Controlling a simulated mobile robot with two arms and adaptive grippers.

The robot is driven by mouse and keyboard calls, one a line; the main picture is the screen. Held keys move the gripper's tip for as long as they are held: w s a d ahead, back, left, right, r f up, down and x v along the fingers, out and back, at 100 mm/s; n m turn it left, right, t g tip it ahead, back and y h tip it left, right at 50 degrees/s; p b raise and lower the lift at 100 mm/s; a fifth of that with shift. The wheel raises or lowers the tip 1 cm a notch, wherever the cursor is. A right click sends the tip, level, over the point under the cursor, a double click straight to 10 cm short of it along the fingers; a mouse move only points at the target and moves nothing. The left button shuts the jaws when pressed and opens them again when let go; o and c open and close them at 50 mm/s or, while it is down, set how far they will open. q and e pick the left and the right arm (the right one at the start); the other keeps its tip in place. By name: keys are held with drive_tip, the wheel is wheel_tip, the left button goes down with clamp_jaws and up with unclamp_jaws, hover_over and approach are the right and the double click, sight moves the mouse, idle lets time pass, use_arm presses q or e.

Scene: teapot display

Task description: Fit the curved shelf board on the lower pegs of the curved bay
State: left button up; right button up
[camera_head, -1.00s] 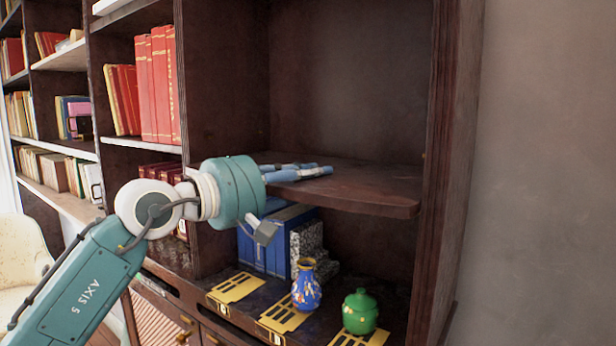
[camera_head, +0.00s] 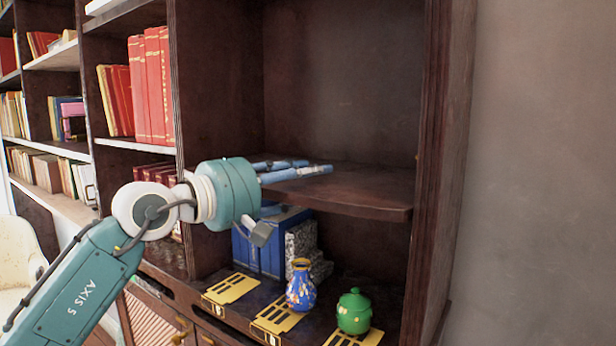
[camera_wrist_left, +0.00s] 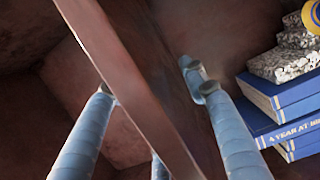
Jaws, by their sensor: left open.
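The dark brown curved shelf board (camera_head: 365,195) spans the bay about level, with its curved front edge toward me. My left gripper (camera_head: 300,205) is at the board's left front part. Two blue fingers lie over its top and the grey-tipped thumb is below it. In the left wrist view the board's edge (camera_wrist_left: 130,85) runs between the spread fingers (camera_wrist_left: 150,110), which are open; I cannot tell whether they touch it. The lower pegs are hidden, so I cannot see whether the board rests on them. My right gripper is not in view.
Below the board stand blue books (camera_head: 262,250), a speckled grey block (camera_head: 303,245), a blue vase (camera_head: 301,288) and a green lidded pot (camera_head: 354,312). Yellow slotted plates (camera_head: 232,288) lie on the bay floor. The bay's right post (camera_head: 440,170) is close to the board. Space above the board is clear.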

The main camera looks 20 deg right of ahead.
use_arm(q)
drive_tip(key=v, duration=1.1)
drive_tip(key=shift+s+a+r, duration=0.15)
drive_tip(key=shift+a+r, duration=0.05)
drive_tip(key=shift+a, duration=0.1)
